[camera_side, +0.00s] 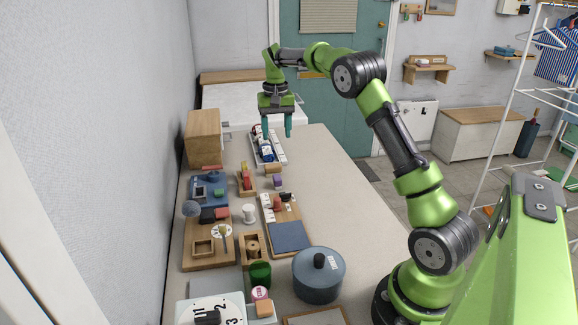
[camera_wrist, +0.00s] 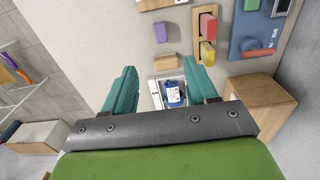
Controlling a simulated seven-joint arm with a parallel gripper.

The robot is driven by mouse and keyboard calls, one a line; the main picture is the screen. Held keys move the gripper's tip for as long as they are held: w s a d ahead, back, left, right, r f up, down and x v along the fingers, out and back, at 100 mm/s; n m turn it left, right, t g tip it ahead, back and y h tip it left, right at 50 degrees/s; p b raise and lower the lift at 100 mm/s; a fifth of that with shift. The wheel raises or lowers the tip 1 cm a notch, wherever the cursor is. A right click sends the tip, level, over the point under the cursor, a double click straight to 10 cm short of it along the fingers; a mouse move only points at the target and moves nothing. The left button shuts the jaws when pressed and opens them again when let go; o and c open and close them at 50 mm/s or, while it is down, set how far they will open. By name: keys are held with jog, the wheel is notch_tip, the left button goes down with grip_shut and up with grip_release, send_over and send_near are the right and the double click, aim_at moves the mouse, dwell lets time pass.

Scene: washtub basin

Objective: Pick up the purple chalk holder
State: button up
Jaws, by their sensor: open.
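A small purple block (camera_side: 277,182), which I take to be the purple chalk holder, sits on the table just in front of a tan wooden block (camera_side: 272,168). It also shows in the wrist view as a purple block (camera_wrist: 160,32), beyond the fingertips and apart from them. My gripper (camera_side: 277,129) hangs above the far part of the table, fingers pointing down. In the wrist view my gripper (camera_wrist: 160,66) has its teal fingers spread wide with nothing held. It is above and behind the purple block.
A white tray (camera_side: 281,154) with blue and white items lies below my gripper. A wooden box (camera_side: 204,137) stands at the far left by the wall. A blue toy board (camera_side: 208,192) and a wooden holder with red and yellow pieces (camera_side: 245,180) lie left of the purple block. Bare table lies to its right.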

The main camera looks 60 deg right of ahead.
send_near(277, 177)
notch_tip(277, 177, down, 5)
jog(key=shift+f, duration=0.1)
jog(key=shift+w+d+f, duration=0.1)
jog(key=shift+f, duration=1.2)
jog(key=shift+w+d+f, duration=0.1)
jog(key=shift+f, duration=1.25)
jog(key=shift+c, duration=0.3)
jog(key=c, duration=1)
